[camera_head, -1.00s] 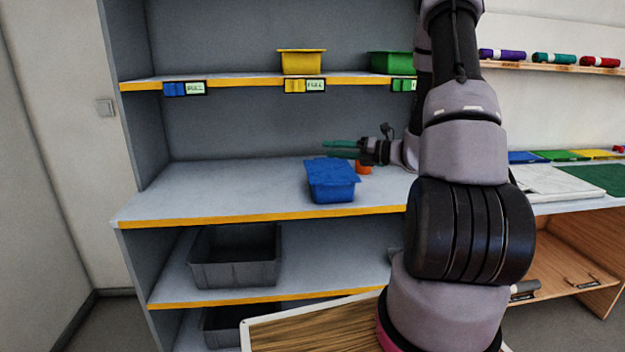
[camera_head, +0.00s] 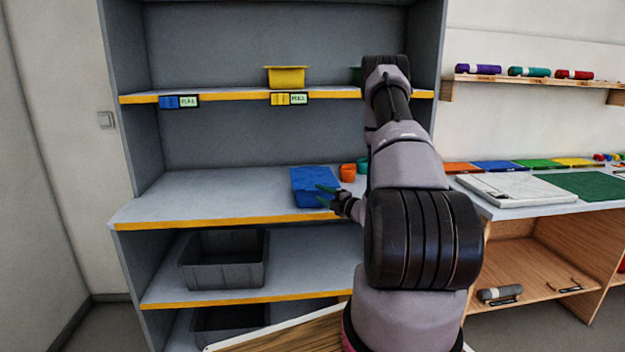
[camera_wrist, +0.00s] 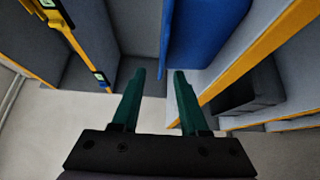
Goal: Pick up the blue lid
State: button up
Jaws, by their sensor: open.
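The blue lid (camera_head: 311,178) lies flat on top of a blue bin (camera_head: 304,199) on the middle shelf. The wrist view is turned sideways, and there the lid (camera_wrist: 167,38) shows as a thin strip along the left side of the blue bin (camera_wrist: 208,35). My gripper (camera_head: 325,194) is open and empty, with its green fingers at the bin's right front. In the wrist view my gripper (camera_wrist: 159,72) points at the lid's edge, which lines up between the two fingertips. I cannot tell whether a finger touches the bin.
A yellow bin (camera_head: 285,77) is on the upper shelf and a grey bin (camera_head: 224,260) on the lower one. The middle shelf (camera_head: 220,192) is clear left of the blue bin.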

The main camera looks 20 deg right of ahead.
aim_at(311, 190)
jog(key=x, duration=0.5)
jog(key=shift+s+a+f, duration=0.1)
jog(key=shift+a+f, duration=0.05)
jog(key=shift+a, duration=0.2)
grip_shut()
dwell(1.0)
